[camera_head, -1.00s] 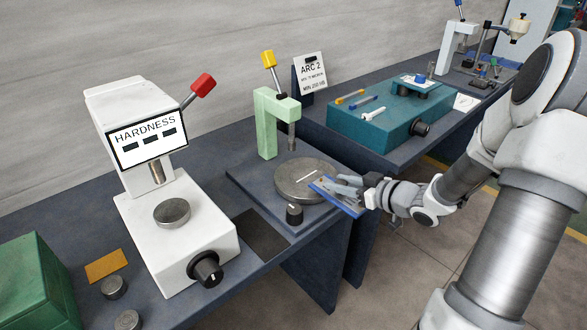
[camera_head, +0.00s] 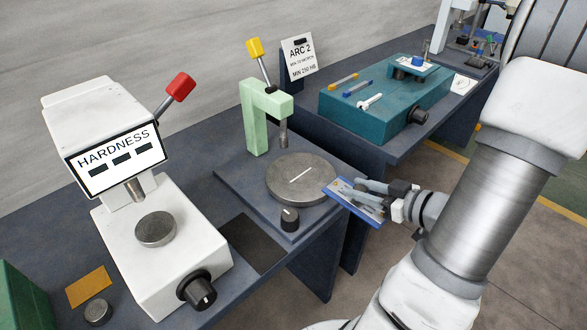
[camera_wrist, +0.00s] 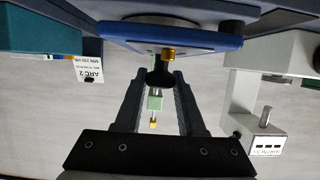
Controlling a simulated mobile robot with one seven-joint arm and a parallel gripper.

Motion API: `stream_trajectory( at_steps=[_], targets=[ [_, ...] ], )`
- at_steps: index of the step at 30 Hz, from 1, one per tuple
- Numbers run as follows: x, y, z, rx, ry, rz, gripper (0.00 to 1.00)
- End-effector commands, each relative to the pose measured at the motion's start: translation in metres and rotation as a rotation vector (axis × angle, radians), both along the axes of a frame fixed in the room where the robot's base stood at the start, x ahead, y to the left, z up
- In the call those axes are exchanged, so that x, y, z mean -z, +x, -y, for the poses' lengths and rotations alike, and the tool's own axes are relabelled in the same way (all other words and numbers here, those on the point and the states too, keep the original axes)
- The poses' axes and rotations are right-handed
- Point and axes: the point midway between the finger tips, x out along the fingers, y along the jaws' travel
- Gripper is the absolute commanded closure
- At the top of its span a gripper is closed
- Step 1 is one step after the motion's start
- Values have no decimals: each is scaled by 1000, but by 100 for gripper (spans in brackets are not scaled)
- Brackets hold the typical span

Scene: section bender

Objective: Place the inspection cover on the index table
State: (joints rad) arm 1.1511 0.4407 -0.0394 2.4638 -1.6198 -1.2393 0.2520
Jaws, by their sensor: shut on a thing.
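The inspection cover appears as a flat blue-edged plate (camera_head: 352,208) with a small yellow spot, tilted, at the right edge of the index table. It also shows as a blue-rimmed plate (camera_wrist: 190,43) with a brass-coloured knob at the top of the wrist view. My gripper (camera_head: 366,190) is shut on it; the exact grip point is hard to see. The index table is a round grey disc (camera_head: 290,187) with a white line, on a dark base below a green press (camera_head: 254,120). The cover overlaps the disc's right edge in the picture; contact cannot be told.
A black knob (camera_head: 289,219) stands at the front of the base. The green press's spindle (camera_head: 283,132) hangs over the disc's back. A white hardness tester (camera_head: 160,250) is at left, a teal box (camera_head: 385,115) behind right. The disc's top is clear.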

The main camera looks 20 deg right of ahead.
Motion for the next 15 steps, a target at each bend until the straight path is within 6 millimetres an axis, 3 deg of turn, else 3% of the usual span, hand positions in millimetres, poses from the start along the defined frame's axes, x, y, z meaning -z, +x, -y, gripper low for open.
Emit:
stream_trajectory(
  at_steps=[5,15],
  targets=[
    [0,17,-7,-2,-2,3,100],
    [0,103,-39,-4,-2,4,100]
  ],
)
